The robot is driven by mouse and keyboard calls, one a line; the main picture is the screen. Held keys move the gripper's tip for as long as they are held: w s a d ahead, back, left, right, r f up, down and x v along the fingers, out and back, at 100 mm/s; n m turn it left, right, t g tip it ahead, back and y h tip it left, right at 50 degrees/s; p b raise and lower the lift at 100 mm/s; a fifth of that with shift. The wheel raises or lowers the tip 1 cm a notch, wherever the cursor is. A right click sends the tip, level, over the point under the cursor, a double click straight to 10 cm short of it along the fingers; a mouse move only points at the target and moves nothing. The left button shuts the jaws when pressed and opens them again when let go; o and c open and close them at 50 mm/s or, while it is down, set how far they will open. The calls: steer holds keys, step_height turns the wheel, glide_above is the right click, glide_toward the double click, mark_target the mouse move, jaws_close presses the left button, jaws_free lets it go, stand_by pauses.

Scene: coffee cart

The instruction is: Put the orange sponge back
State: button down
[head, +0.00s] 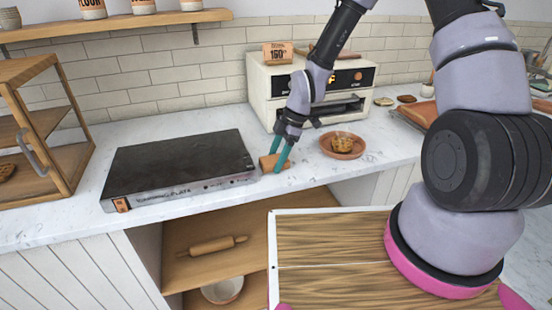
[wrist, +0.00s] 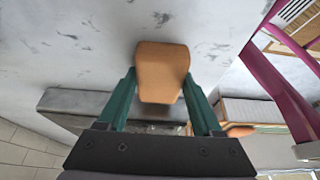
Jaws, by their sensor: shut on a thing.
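The orange sponge (head: 267,163) is a small tan-orange block in the head view. In the wrist view it (wrist: 162,70) sits between the teal fingers, with its near end partly in shadow. My gripper (head: 275,159) is shut on it, beside the right end of the dark warming plate (head: 180,165), near the counter's front edge. I cannot tell whether the sponge touches the counter. No separate holder for the sponge can be made out.
A cream oven (head: 262,90) stands behind my gripper. A terracotta plate (head: 330,150) with a pastry is to the right. A wooden cabinet (head: 75,140) stands at left. Open shelves below hold a rolling pin (head: 212,246) and a bowl (head: 222,290). Marble counter (head: 215,212) in front is bare.

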steer(key=shift+f, duration=0.1)
steer(key=shift+c, duration=0.2)
jaws_free()
steer(key=d+r+m+t+h, duration=0.1)
steer(key=d+r+m, duration=0.35)
steer(key=r, duration=0.45)
steer(key=s+d+r+m+t+h, duration=0.1)
steer(key=d+r+m+t, duration=0.1)
steer(key=d+r+m, duration=0.5)
steer(key=d+r+m+t+h, duration=0.1)
steer(key=d+r, duration=0.3)
steer(key=r, duration=0.7)
steer(key=s+d+r+m+t, duration=0.2)
steer(key=s+d+r+m, duration=0.1)
steer(key=s+r+m, duration=0.2)
steer(key=s+d+r+m+t, duration=0.2)
steer(key=s+d+r+m, duration=0.1)
steer(key=s+r+m, duration=0.3)
steer(key=shift+s+d+r+m+y, duration=0.2)
steer(key=shift+d+r+m+y, duration=0.1)
steer(key=shift+r+m, duration=0.6)
